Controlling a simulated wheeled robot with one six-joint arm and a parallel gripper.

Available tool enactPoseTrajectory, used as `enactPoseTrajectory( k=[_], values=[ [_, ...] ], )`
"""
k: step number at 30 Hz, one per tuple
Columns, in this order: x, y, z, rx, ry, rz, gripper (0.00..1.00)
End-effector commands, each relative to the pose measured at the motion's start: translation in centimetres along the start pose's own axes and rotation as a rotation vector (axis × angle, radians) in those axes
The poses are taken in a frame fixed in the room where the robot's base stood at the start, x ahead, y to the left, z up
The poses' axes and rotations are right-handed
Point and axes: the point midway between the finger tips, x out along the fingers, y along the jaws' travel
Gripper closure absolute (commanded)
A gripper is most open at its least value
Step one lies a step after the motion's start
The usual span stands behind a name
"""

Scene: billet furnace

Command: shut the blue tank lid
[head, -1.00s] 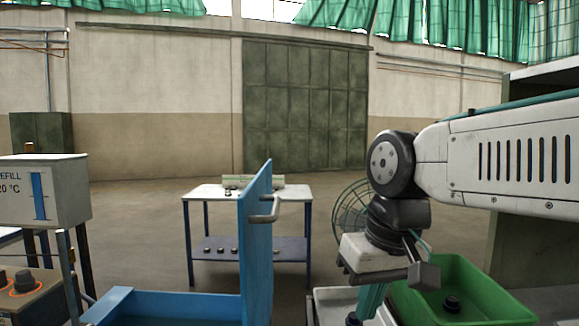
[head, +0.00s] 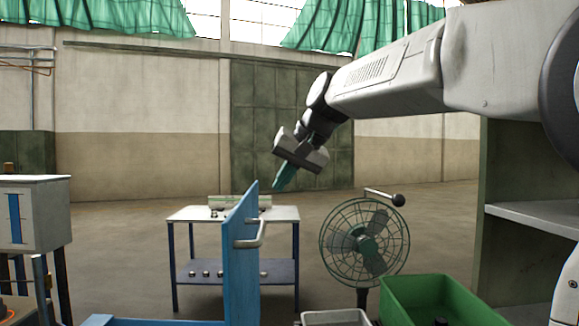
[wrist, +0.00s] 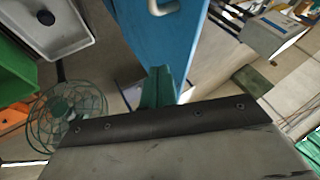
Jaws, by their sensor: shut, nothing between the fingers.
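The blue tank lid (head: 241,262) stands upright, open, in the head view, with a pale handle (head: 250,238) on its right face. The rim of the blue tank (head: 130,321) shows at the bottom edge; the rest of the tank is out of frame. My gripper (head: 281,185) has green fingers, shut and empty, pointing down and left. In the head view it appears just above and right of the lid's top edge. In the wrist view the fingertips (wrist: 159,70) overlap the blue lid (wrist: 165,45), whose handle (wrist: 163,6) is at the top. I cannot tell whether they touch.
A green fan (head: 365,243) and a green bin (head: 435,300) stand right of the lid, with a grey tray (head: 336,318) below. A table (head: 190,214) stands behind the lid.

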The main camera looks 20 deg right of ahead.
Motion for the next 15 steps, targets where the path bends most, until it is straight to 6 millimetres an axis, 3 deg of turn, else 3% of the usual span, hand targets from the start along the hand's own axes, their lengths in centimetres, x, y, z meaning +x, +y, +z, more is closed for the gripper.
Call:
enactPoseTrajectory(
  k=[5,9,15],
  values=[
    [3.7,-0.2,0.1,-0.002,-0.004,0.0,1.0],
    [4.4,-2.3,0.1,-0.002,-0.001,-0.001,1.0],
    [5.0,-3.4,0.0,-0.001,0.0,0.0,1.0]
  ],
)
